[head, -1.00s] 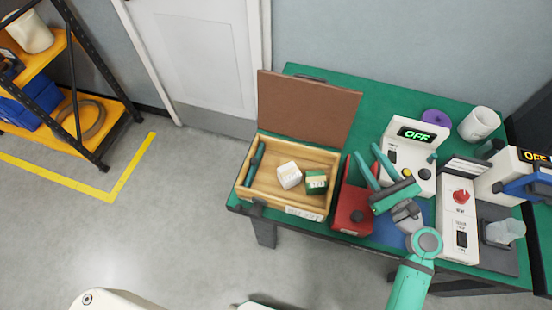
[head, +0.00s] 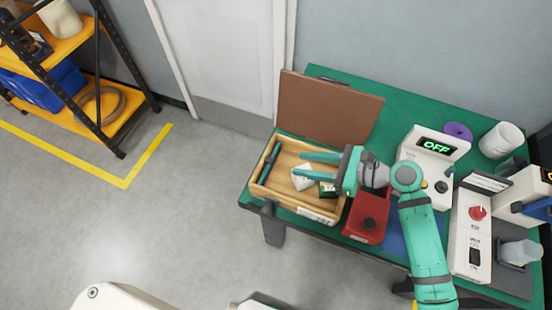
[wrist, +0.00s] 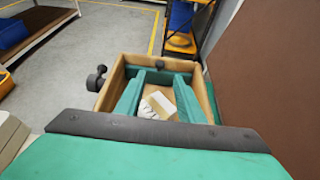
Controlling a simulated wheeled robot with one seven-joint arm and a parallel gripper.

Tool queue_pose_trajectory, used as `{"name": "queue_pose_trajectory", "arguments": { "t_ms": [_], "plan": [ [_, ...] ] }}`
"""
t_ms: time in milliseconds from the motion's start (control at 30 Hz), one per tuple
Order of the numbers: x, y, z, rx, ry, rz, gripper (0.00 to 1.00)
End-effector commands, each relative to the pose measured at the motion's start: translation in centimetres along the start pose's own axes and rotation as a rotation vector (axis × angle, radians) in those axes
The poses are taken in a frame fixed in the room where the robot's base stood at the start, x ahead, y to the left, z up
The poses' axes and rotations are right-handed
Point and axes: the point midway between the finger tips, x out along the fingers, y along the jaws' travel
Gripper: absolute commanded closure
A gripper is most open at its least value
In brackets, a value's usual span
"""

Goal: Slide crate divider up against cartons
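The wooden crate (head: 262,188) stands open on the green table. The dark green crate divider (head: 270,162) lies along its left end, and a dark green strip across the far end in the wrist view (wrist: 160,77) looks like it. A white carton (head: 303,182) and a green carton (head: 327,190) stand to its right, with a gap between divider and cartons. My gripper (head: 300,168) is open over the crate, fingers pointing left and above the cartons, short of the divider. The white carton shows between the fingers in the wrist view (wrist: 158,103); the green carton is partly hidden by my gripper.
The brown crate lid (head: 325,108) stands up behind the crate. A red box (head: 367,217) sits close to the crate's right side.

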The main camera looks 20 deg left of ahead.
Motion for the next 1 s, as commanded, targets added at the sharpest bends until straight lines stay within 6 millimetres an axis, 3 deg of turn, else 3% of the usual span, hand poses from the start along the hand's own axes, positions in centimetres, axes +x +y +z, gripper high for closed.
{"name": "queue_pose_trajectory", "arguments": {
  "t_ms": [300, 500, 967, 1000],
  "plan": [
    [5.7, 0.1, 0.1, 0.001, -0.004, 0.001, 0.65],
    [8.2, 0.0, 0.0, -0.001, -0.002, -0.001, 0.65],
    [9.4, 0.0, 0.0, 0.001, -0.002, -0.002, 0.65],
    [9.4, 0.0, 0.0, 0.001, -0.002, -0.003, 0.72]
  ]
}}
